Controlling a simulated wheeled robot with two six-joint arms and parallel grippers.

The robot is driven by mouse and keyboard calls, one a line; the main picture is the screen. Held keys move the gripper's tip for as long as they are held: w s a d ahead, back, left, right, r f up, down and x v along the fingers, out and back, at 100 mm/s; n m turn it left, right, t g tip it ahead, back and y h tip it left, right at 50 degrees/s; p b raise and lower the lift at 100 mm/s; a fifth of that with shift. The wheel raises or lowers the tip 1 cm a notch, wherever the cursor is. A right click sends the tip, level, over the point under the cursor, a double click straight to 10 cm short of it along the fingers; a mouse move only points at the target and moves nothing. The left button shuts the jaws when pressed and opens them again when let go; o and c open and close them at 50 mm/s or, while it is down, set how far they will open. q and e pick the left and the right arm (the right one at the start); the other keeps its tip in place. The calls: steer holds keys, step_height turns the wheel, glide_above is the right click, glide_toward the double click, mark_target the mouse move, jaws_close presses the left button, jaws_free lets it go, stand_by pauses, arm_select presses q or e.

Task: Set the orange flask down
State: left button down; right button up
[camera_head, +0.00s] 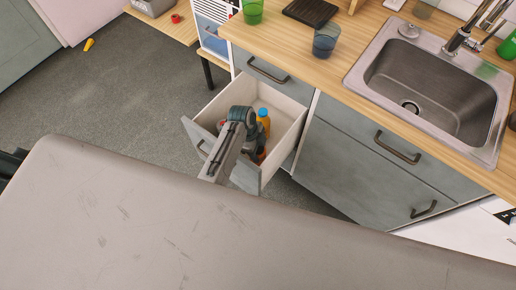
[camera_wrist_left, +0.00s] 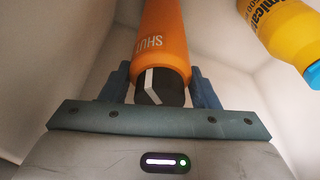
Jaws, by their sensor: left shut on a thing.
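The orange flask (camera_wrist_left: 163,40) fills the middle of the left wrist view, its dark cap end nearest the camera. My left gripper (camera_wrist_left: 160,84) has a blue-grey finger on each side of the flask and is shut on it. In the head view my left arm reaches down into the open drawer (camera_head: 286,138), and its gripper (camera_head: 252,143) is mostly hidden by the wrist. I cannot tell whether the flask touches the drawer floor. My right gripper is in neither view.
A yellow bottle with a blue cap (camera_head: 263,120) stands in the drawer close to my gripper; it also shows in the left wrist view (camera_wrist_left: 285,30). Pale drawer walls surround both. The wooden counter (camera_head: 335,75) with a sink (camera_head: 438,90) lies beyond.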

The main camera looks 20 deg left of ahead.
arm_select(q)
steer(key=c, duration=0.5)
jaws_free()
steer(key=shift+f, duration=0.1)
steer(key=v, duration=1.2)
